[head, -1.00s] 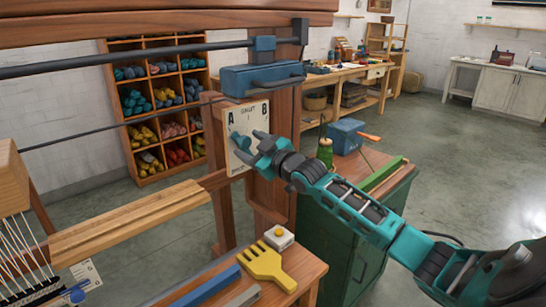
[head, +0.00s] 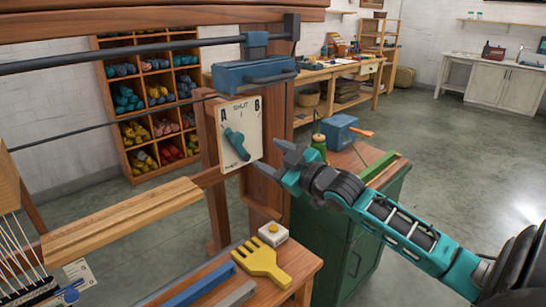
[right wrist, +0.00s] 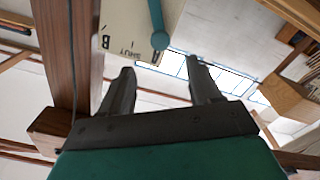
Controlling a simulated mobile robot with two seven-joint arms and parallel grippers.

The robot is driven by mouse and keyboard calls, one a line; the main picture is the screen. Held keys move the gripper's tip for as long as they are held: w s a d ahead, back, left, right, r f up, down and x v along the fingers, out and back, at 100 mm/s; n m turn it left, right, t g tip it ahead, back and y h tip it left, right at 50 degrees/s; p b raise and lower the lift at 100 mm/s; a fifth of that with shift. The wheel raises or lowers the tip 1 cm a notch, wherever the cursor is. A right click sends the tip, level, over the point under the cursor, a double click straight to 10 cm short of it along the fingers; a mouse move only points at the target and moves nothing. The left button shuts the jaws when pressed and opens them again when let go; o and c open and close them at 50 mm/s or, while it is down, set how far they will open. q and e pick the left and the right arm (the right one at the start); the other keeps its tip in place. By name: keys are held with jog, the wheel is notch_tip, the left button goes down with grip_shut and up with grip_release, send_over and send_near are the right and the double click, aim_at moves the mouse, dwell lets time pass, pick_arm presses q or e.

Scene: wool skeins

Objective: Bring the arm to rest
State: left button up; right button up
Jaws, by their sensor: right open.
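My right gripper (head: 272,168) is open and empty, in front of and to the right of a cream panel (head: 252,125) marked A, B and SHUT. In the head view a gap shows between the fingers and the teal lever (head: 235,143) on the panel. The lever slants from upper left to lower right. In the right wrist view the two fingers (right wrist: 160,85) stand apart with nothing between them, and the panel (right wrist: 128,28) and teal lever (right wrist: 157,20) lie beyond them. My left gripper is not in view.
Below are a yellow comb (head: 262,262) and a white button block (head: 273,234) on a small table. A green cabinet (head: 335,240) stands under my right arm. Open floor lies to the right.

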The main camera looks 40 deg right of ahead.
dwell(0.4)
jog(key=s+a+f+m+g, duration=0.15)
jog(key=s+a+f, duration=0.25)
jog(key=f, duration=0.5)
jog(key=s+a+f+m+g, duration=0.15)
jog(key=s+a+f, duration=0.3)
jog(key=f, duration=0.55)
jog(key=s+a+f+m+g, duration=0.1)
jog(key=s+a+f+g, duration=0.3)
jog(key=s+a+f, duration=0.7)
jog(key=shift+s+a, duration=0.75)
jog(key=shift+a, duration=0.5)
